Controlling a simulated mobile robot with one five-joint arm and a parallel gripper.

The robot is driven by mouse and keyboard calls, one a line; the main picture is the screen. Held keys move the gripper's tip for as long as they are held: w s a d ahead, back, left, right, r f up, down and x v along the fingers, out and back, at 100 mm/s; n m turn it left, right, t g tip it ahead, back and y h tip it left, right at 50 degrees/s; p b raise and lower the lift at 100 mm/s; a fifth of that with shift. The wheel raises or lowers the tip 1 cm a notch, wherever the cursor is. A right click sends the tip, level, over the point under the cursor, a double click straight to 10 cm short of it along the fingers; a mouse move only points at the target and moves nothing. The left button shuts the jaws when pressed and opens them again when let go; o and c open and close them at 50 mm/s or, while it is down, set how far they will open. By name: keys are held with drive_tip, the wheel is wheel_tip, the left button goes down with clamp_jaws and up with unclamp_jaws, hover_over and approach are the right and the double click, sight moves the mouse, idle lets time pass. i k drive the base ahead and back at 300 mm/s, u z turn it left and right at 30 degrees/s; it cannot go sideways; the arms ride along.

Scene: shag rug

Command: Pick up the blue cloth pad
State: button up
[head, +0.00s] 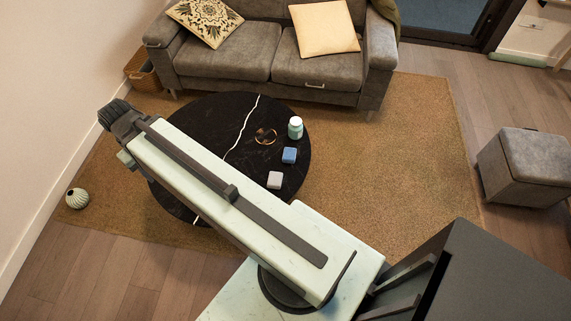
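The blue cloth pad (289,155) lies on the right side of a round black table (215,112) in the head view. My gripper (113,112) is at the far end of my arm, at the upper left, beyond the table's left edge. It is well apart from the blue pad. Its fingers are small and dark in this view, and I cannot tell whether they are open or shut.
A pale grey-pink pad (275,180), a green-and-white jar (295,128) and a coppery ring-like object (265,136) stand near the blue pad. A grey sofa (270,62) stands behind the table. A grey ottoman (525,165) is at right. The rug (400,150) between is clear.

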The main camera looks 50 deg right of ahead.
sight(289, 155)
drive_tip(key=u, duration=0.45)
drive_tip(key=k, duration=1.25)
drive_tip(key=u, duration=0.05)
drive_tip(key=i, duration=1.75)
drive_tip(key=u, duration=0.2)
